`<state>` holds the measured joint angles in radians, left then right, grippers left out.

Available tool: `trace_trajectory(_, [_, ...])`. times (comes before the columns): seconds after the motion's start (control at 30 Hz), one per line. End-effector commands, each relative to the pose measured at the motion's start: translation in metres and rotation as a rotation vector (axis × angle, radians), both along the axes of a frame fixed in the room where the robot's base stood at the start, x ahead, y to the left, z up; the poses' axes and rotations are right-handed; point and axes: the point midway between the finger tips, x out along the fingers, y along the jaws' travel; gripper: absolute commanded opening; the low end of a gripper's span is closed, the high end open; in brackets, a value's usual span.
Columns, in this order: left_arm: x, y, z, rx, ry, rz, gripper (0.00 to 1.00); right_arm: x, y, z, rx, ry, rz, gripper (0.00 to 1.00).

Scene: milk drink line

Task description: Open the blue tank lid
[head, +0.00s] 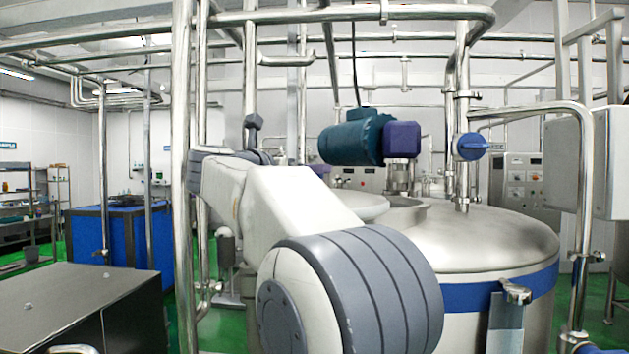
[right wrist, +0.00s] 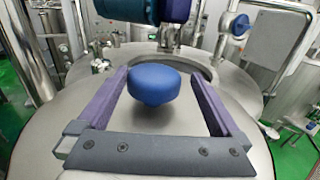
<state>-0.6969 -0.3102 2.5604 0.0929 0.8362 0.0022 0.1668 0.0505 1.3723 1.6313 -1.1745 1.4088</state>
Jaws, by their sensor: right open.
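A blue rounded knob (right wrist: 154,84) stands on the grey metal top of the tank in the right wrist view. My right gripper (right wrist: 165,74) is open, its two purple fingers on either side of the knob. The knob sits between them with a visible gap on each side. In the head view the steel tank top (head: 490,240) has a blue band (head: 535,285) around its side. A pale round disc (head: 362,207) shows behind my arm; I cannot tell whether it is the lid. The knob and right gripper are hidden there. My left gripper is not in view.
A teal motor (head: 352,137) with a purple end hangs above the tank. Steel pipes (head: 183,180) stand around it, one with a blue valve handle (head: 471,146). A control box (head: 575,165) is at the right and a dark cabinet (head: 75,305) at the lower left.

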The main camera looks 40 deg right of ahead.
Motion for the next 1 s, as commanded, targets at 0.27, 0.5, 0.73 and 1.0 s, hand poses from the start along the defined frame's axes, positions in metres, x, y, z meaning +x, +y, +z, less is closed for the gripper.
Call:
trace_trajectory(0.27, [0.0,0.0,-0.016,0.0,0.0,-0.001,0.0,-0.009,0.033,0.0,0.0,-0.003,-0.001,1.0])
trace_trajectory(0.5, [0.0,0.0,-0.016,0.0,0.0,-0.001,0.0,-0.01,0.036,0.001,0.0,-0.002,-0.002,1.0])
trace_trajectory(0.73, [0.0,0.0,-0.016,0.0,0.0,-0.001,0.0,-0.009,0.035,0.001,0.0,-0.001,-0.002,1.0])
trace_trajectory(1.0, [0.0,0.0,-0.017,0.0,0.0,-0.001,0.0,0.007,0.047,0.001,-0.058,0.054,0.065,1.0])
